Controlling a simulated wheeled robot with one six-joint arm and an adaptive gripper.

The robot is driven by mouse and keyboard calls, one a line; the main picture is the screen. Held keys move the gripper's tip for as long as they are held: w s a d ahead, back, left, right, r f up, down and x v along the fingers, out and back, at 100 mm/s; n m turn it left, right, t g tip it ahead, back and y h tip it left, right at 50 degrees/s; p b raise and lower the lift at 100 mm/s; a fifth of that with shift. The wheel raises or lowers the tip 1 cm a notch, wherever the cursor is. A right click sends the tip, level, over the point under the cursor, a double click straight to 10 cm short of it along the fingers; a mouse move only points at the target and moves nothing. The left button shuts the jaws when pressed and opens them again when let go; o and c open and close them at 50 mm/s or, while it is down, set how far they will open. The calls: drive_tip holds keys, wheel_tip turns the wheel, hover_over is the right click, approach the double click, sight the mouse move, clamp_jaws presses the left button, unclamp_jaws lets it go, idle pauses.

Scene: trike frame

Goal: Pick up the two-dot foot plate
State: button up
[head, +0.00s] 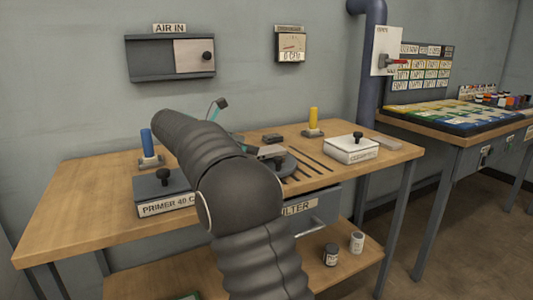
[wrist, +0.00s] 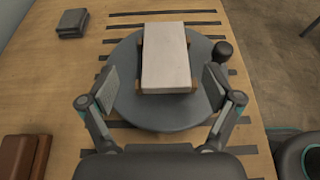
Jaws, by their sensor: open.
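No plate with two dots can be made out in either view. In the wrist view a pale rectangular block (wrist: 165,57) lies on a round dark grey turntable (wrist: 163,116), with small brown pieces showing at its corners. No dots show on its top. My gripper (wrist: 161,86) is open and empty, its fingers apart on the left and right of the block's near end. A small dark block (wrist: 72,22) lies on the bench at the upper left; I see no dots on it. In the head view my arm hides most of the gripper and turntable.
Brown blocks (wrist: 22,155) lie at the wrist view's lower left. The turntable has a dark knob (wrist: 222,50). On the bench (head: 85,180) stand a primer box (head: 165,195), a blue handle (head: 147,143), a yellow handle (head: 313,118) and a white lidded box (head: 350,150).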

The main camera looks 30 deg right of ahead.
sight(264, 148)
drive_tip(key=shift+s+x, duration=0.15)
drive_tip(key=shift+x, duration=1.3)
drive_tip(key=shift+s+x, duration=0.2)
drive_tip(key=shift+x, duration=1.2)
drive_tip(key=shift+r, duration=0.15)
drive_tip(key=c, duration=1.5)
